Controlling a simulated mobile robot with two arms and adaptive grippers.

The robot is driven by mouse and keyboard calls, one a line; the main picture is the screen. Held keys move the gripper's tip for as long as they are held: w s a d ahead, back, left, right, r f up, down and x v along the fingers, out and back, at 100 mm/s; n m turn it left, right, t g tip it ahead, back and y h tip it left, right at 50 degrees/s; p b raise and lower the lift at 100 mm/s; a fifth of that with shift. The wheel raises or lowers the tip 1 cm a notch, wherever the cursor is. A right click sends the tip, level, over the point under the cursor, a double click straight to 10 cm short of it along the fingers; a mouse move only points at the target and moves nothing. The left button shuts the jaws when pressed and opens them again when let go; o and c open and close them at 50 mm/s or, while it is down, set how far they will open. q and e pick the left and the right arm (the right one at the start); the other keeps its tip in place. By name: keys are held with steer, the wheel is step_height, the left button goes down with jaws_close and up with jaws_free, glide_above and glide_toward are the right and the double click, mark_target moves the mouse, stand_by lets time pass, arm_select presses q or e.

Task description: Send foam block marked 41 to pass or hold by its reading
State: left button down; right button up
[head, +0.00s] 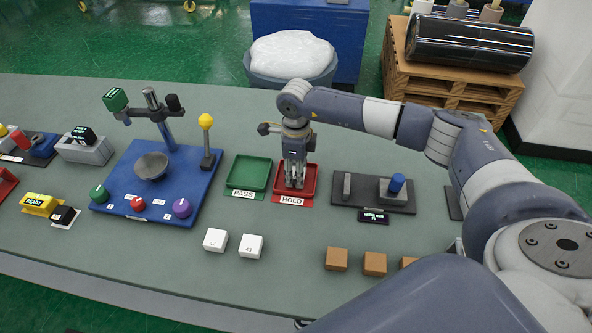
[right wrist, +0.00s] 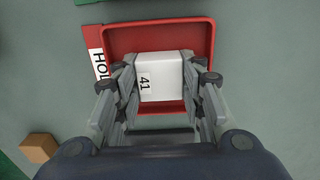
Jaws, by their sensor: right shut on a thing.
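The white foam block marked 41 (right wrist: 160,75) is between the fingers of my right gripper (head: 294,182), inside or just above the red HOLD tray (head: 311,172). My right gripper is shut on the block, pointing down; in the head view the fingers hide most of it. The right wrist view shows the red tray's rim (right wrist: 205,40) around the block; I cannot tell whether the block touches the tray floor. The green PASS tray (head: 248,172) is empty, just left of the red tray. My left gripper is not in view.
White blocks 42 (head: 215,240) and 43 (head: 251,246) stand in front of the trays. A blue test stand (head: 118,190) with a grey bowl (head: 151,168) is at the left. A dark fixture (head: 360,192) is right of the trays. Brown blocks (head: 336,259) sit near the front edge.

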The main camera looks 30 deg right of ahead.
steer(key=o, duration=0.9)
steer(key=shift+o, duration=0.2)
step_height(320, 180, up, 12)
